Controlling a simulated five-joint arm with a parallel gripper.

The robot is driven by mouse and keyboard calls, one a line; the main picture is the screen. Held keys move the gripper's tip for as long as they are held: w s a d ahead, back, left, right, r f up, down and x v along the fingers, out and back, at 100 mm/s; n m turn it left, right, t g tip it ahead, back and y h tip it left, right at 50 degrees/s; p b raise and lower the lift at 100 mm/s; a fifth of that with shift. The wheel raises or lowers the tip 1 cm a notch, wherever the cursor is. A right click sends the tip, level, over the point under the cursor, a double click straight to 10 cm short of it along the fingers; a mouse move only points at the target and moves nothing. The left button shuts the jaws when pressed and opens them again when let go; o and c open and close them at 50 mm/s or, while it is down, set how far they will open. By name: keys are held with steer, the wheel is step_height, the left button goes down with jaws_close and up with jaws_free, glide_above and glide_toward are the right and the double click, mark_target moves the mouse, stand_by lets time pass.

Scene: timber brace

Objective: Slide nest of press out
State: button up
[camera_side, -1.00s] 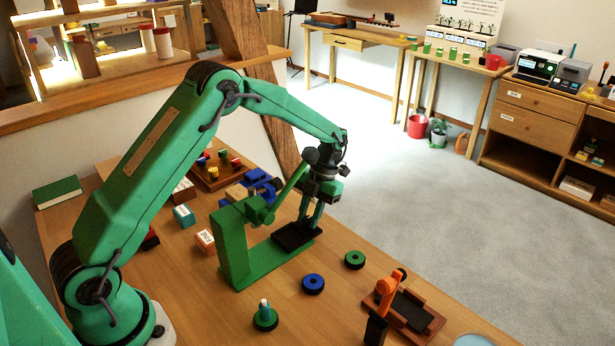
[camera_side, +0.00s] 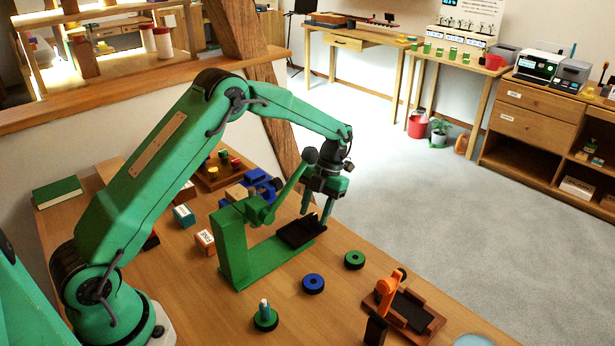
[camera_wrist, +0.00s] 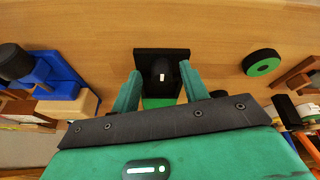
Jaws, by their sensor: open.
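The green press (camera_side: 232,245) stands on the table, its lever raised toward the upper right. Its black nest (camera_side: 293,236) sits at the right end of the green base and also shows in the wrist view (camera_wrist: 142,60). My gripper (camera_side: 316,212) is open just above the nest, its fingers apart. In the wrist view my gripper (camera_wrist: 161,88) has one finger on each side of a dark rounded knob (camera_wrist: 159,68) over the nest. I cannot tell whether the fingers touch anything.
A green ring (camera_side: 355,260) and a blue ring (camera_side: 313,283) lie right of and in front of the press. An orange clamp fixture (camera_side: 410,312) stands at the front right. Small blocks (camera_side: 184,215) and a blue fixture (camera_side: 262,185) are behind and left.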

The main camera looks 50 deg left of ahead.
steer(key=v, duration=0.8)
stand_by(0.5)
steer(key=s+d+r+n+t, duration=0.2)
steer(key=s+r+n+t, duration=0.3)
steer(key=s+r+n, duration=0.95)
steer(key=s+n+t, duration=0.5)
steer(key=s+n, duration=1)
steer(key=n, duration=0.3)
steer(key=shift+s+d+n, duration=0.2)
steer(key=shift+s+n, duration=0.15)
steer(key=shift+s, duration=0.05)
